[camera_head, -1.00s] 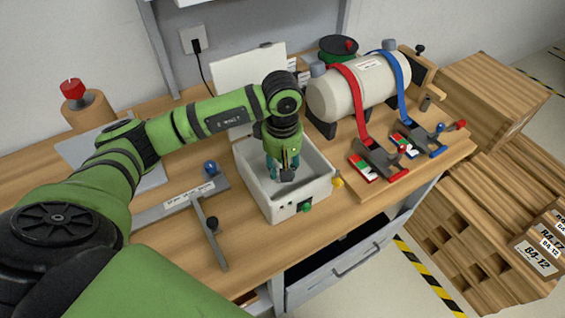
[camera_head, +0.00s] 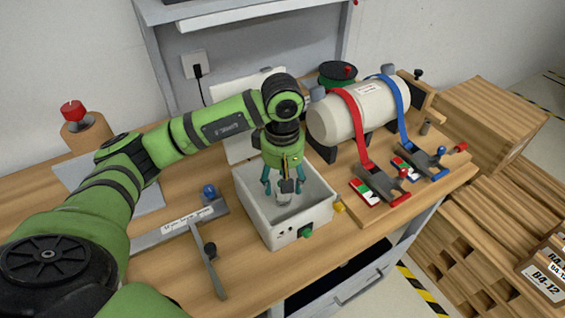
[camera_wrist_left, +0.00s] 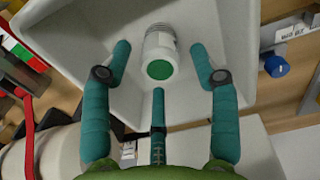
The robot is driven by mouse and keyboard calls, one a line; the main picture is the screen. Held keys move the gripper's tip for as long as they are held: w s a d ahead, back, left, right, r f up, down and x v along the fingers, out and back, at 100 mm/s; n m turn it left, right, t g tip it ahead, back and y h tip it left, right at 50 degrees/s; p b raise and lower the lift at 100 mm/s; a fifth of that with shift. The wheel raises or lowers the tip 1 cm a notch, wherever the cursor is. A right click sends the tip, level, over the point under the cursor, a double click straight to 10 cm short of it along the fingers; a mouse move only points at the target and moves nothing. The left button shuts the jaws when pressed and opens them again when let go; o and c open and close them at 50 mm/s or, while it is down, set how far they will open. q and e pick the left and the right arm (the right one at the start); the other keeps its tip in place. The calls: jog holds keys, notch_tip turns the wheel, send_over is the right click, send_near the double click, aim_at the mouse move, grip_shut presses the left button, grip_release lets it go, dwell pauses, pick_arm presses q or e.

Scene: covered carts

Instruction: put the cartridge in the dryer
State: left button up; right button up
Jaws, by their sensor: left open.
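The cartridge (camera_head: 284,198) is a small white cylinder. It sits inside the white open dryer box (camera_head: 268,226), whose front has small coloured knobs. In the left wrist view the cartridge (camera_wrist_left: 160,52) shows a green end disc facing the camera and a ridged grey-white far end. My left gripper (camera_head: 283,187) reaches down into the dryer (camera_wrist_left: 75,45) with its teal fingers spread. In the wrist view the left gripper's fingers (camera_wrist_left: 160,47) stand on either side of the cartridge, with visible gaps. Its contact with the dryer floor is hard to see. My right gripper is out of view.
The dryer's raised white lid (camera_head: 240,140) stands behind the box. A white tank (camera_head: 365,108) with red and blue straps and clamps is to the right. A grey T-shaped bracket (camera_head: 180,232) with a blue knob lies to the left. Wooden crates (camera_head: 490,90) stand far right.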

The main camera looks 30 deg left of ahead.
pick_arm(q)
notch_tip(320, 180, up, 7)
jog(key=shift+f+b, duration=0.1)
jog(key=shift+b, duration=0.5)
jog(key=shift+r, duration=0.6)
